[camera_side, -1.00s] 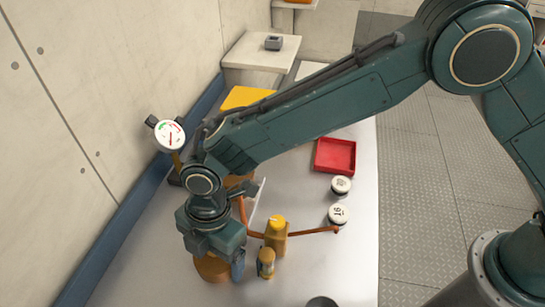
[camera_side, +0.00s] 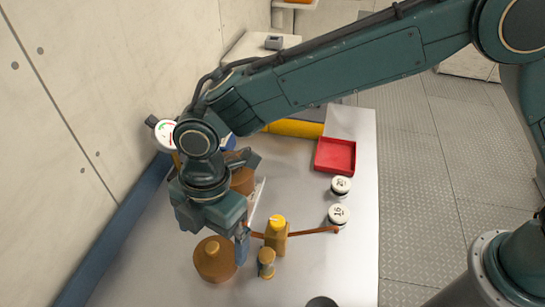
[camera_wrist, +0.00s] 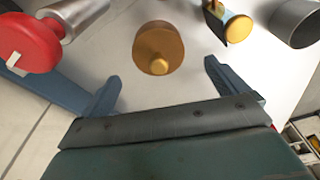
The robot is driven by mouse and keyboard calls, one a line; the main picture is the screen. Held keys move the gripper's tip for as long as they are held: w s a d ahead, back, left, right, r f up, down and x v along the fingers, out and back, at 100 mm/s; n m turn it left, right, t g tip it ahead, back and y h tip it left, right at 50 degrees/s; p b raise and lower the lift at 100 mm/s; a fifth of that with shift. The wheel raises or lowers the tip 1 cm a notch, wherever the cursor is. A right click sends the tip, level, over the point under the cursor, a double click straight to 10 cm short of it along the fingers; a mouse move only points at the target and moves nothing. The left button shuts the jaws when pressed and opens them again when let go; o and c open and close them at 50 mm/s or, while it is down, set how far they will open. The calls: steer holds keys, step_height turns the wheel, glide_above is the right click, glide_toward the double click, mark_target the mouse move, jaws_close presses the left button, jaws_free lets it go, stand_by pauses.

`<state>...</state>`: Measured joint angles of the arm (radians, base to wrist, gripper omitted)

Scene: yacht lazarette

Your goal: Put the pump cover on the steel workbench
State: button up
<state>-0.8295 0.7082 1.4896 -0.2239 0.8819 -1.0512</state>
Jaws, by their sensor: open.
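The pump cover appears to be the brown round lid with a small knob (camera_side: 213,262), sitting upright on the steel workbench (camera_side: 290,285). In the wrist view the lid (camera_wrist: 158,42) lies ahead of and between my fingers, its knob toward me. My gripper (camera_wrist: 162,74) is open and empty, with both blue fingers apart. In the side view my gripper (camera_side: 215,232) hangs above and behind the lid, with one finger seen to its right. The other finger is hidden there. I see no contact with the lid.
Two white-topped jars (camera_side: 338,216) and a red tray (camera_side: 335,155) lie farther right. A gauge (camera_side: 165,134) is by the wall.

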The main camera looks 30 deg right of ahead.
mark_target(221, 247)
step_height(221, 247, up, 6)
steer(key=shift+w+d, duration=0.2)
steer(key=shift+d, duration=0.25)
stand_by(0.4)
steer(key=d+r+m+t, duration=0.2)
steer(key=d+r+m, duration=0.4)
steer(key=d, duration=0.5)
steer(key=d+r+m+t, duration=0.1)
steer(key=d+r+m, duration=0.3)
steer(key=d+r, duration=0.55)
steer(key=s+d+f+m+t, duration=0.1)
steer(key=s+d+m, duration=0.5)
steer(key=s+d, duration=0.2)
steer(key=s+d+f+m+t+h, duration=0.1)
steer(key=s+d+f+m+t, duration=0.1)
steer(key=s+d+m, duration=0.5)
steer(key=s+d, duration=0.1)
steer(key=d, duration=0.5)
steer(key=shift+d+f+m+h, duration=0.15)
steer(key=shift+m+h, duration=0.15)
